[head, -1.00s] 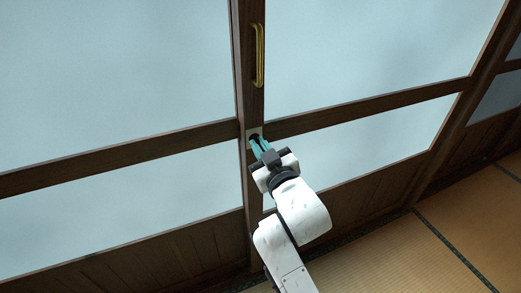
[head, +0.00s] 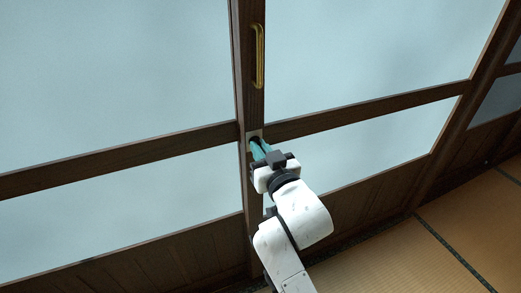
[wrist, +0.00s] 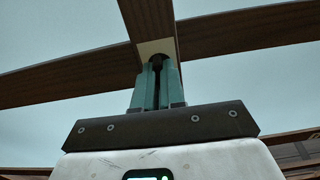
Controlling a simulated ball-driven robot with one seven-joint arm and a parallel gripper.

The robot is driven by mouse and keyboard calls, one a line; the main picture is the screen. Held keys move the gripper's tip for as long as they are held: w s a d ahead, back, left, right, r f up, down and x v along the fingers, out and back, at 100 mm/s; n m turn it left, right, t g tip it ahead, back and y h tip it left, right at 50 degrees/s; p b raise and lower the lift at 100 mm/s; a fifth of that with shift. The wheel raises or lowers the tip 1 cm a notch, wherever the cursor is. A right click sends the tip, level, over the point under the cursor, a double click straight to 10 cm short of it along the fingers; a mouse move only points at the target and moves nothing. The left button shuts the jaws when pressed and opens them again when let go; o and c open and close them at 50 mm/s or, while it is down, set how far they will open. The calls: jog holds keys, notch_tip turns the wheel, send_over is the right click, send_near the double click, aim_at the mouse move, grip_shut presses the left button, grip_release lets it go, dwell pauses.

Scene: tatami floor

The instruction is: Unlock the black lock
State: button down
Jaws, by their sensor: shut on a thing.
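The black lock (wrist: 156,59) sits on a light plate (wrist: 155,47) on the door's dark upright stile, at the height of the crossbar. The plate also shows in the head view (head: 254,134). My gripper (wrist: 157,72) has teal fingers and is shut on the black lock, with the fingers on either side of it. In the head view my gripper (head: 257,146) reaches the stile from below right, and its fingers hide most of the lock. The lock's turned position cannot be told.
A brass handle (head: 258,56) stands upright on the stile above the lock. Frosted panes (head: 110,75) and dark wooden rails (head: 370,107) lie on both sides. Tatami floor (head: 390,262) is open at the lower right.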

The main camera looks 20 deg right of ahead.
jog(key=c, duration=1.2)
grip_release()
jog(key=s+p, duration=0.1)
jog(key=s, duration=0.9)
jog(key=shift+s, duration=0.4)
